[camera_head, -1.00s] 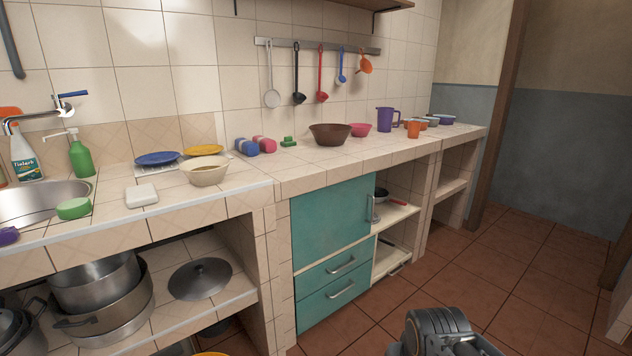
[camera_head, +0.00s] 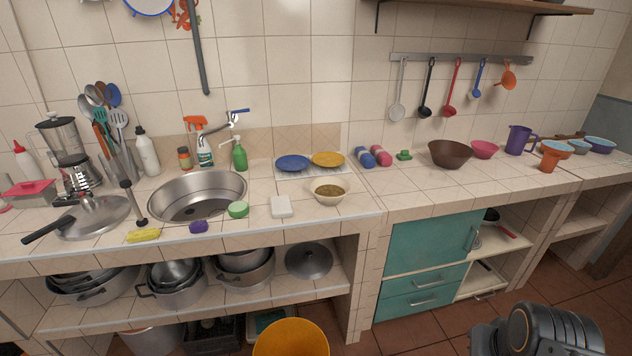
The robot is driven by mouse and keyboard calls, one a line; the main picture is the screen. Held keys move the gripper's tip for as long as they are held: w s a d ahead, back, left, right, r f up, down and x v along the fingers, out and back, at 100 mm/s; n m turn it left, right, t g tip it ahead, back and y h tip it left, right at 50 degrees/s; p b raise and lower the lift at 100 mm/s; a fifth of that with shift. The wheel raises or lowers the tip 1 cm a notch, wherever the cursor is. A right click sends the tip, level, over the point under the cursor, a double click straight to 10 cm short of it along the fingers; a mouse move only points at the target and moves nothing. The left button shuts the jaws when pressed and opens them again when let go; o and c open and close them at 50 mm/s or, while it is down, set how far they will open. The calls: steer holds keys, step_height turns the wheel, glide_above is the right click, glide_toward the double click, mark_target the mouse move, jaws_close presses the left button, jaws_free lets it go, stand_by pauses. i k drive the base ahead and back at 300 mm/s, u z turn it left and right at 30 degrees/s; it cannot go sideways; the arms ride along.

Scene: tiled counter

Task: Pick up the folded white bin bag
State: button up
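A small flat white folded item (camera_head: 281,206), which looks like the folded white bin bag, lies on the tiled counter near its front edge. It is right of the sink and the green round sponge (camera_head: 238,209), and left of the cream bowl (camera_head: 328,191). Part of my arm shows at the bottom right, well away from the counter. My gripper's fingers are not visible.
The sink (camera_head: 197,195) lies left of the white item. A blue plate (camera_head: 292,163) and a yellow plate (camera_head: 327,159) sit behind it. A yellow bucket (camera_head: 291,338) stands below the counter. Bare tiles surround the white item in front.

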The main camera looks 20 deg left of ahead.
mark_target(280, 205)
steer(key=u, duration=3.25)
steer(key=i, duration=2.35)
steer(key=z, duration=3.25)
steer(key=i, duration=0.5)
